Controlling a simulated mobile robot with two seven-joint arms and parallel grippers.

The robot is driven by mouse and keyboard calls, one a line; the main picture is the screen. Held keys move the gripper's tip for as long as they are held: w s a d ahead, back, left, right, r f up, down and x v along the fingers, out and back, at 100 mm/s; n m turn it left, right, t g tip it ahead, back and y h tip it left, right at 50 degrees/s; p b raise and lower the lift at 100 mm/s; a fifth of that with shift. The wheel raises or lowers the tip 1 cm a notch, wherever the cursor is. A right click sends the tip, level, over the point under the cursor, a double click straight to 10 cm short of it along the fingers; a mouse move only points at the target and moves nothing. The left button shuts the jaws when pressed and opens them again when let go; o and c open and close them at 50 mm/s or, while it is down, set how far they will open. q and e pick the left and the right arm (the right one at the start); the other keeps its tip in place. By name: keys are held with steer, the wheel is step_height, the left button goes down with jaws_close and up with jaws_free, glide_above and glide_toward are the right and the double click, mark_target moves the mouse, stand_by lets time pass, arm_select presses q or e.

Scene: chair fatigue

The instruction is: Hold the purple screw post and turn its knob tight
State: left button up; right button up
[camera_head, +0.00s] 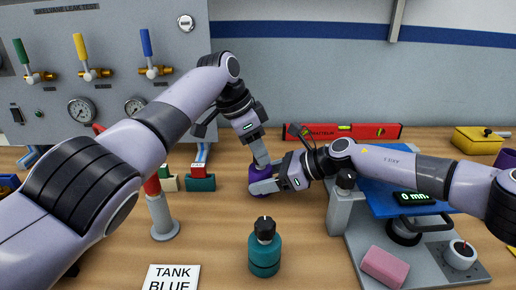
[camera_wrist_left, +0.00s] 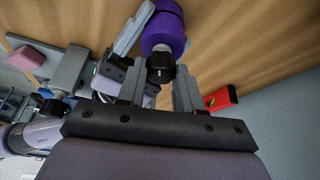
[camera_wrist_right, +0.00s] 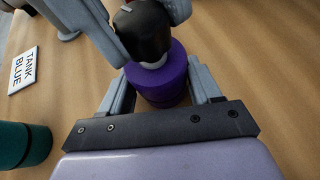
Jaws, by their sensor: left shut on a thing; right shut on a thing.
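The purple screw post (camera_head: 260,178) stands upright on the wooden table, mostly covered by my grippers in the head view. Its purple body (camera_wrist_right: 162,82) and black knob (camera_wrist_right: 142,32) show clearly in the right wrist view. My left gripper (camera_head: 261,158) reaches down from above and is shut on the black knob, which also shows between its fingers in the left wrist view (camera_wrist_left: 160,68). My right gripper (camera_head: 268,186) comes in low from the right and is shut on the purple body, with a finger on each side.
A teal post (camera_head: 264,257) with a black knob stands in front. A red-topped grey post (camera_head: 162,212) stands left, beside the "TANK BLUE" card (camera_head: 173,277). A test rig (camera_head: 405,240) with a pink block (camera_head: 385,267) fills the right. A red level (camera_head: 375,131) lies behind.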

arm_select(q)
steer(key=shift+d+r, duration=0.1)
steer(key=shift+r, duration=0.05)
steer(key=o, duration=1)
steer(key=shift+o, duration=0.2)
steer(key=v, duration=1.2)
